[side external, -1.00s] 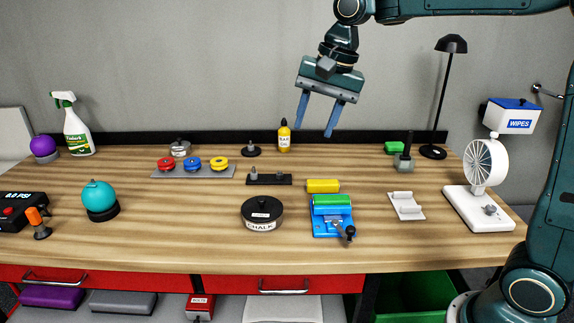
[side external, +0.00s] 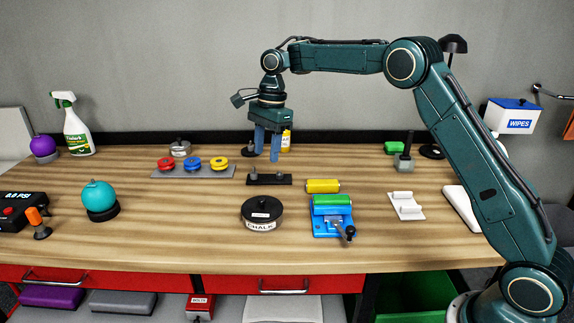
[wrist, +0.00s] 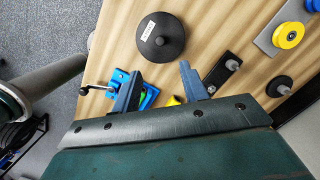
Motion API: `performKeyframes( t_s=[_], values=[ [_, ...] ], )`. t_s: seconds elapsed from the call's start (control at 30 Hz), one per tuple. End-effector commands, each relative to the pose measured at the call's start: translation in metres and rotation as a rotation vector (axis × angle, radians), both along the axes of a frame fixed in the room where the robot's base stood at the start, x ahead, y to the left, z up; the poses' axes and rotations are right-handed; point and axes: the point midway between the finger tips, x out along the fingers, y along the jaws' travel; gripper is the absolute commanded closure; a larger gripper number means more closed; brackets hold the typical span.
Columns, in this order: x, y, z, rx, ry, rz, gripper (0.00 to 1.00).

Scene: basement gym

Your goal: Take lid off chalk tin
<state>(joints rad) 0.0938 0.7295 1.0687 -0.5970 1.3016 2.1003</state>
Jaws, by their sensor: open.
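The chalk tin (side external: 262,222) stands upright on the wooden bench, a round container with a white CHALK label on its side. Its black lid (side external: 262,207) is on it, with a small knob and a white tag on top. The lid also shows from above in the wrist view (wrist: 160,37), beyond the fingertips. My gripper (side external: 266,158) is open and empty, pointing down above the bench, behind and higher than the tin. In the wrist view my gripper (wrist: 158,80) has its two blue fingers spread apart, with nothing between them.
A black strip with a peg (side external: 269,179) lies behind the tin. A blue device with a green roller (side external: 332,216) and crank stands to its right. A grey tray of coloured wheels (side external: 193,171) is at the back left. Bare wood lies left of the tin.

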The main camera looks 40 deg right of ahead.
Motion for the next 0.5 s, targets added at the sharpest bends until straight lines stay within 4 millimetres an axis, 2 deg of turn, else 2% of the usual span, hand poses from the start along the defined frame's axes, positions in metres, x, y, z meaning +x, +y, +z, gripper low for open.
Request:
performKeyframes(
  t_s=[0.33,0.5],
  values=[
    [0.002,0.0,-0.006,0.0,0.006,-0.014,0.56],
    [0.002,0.003,-0.016,0.002,0.008,-0.013,0.56]
  ],
)
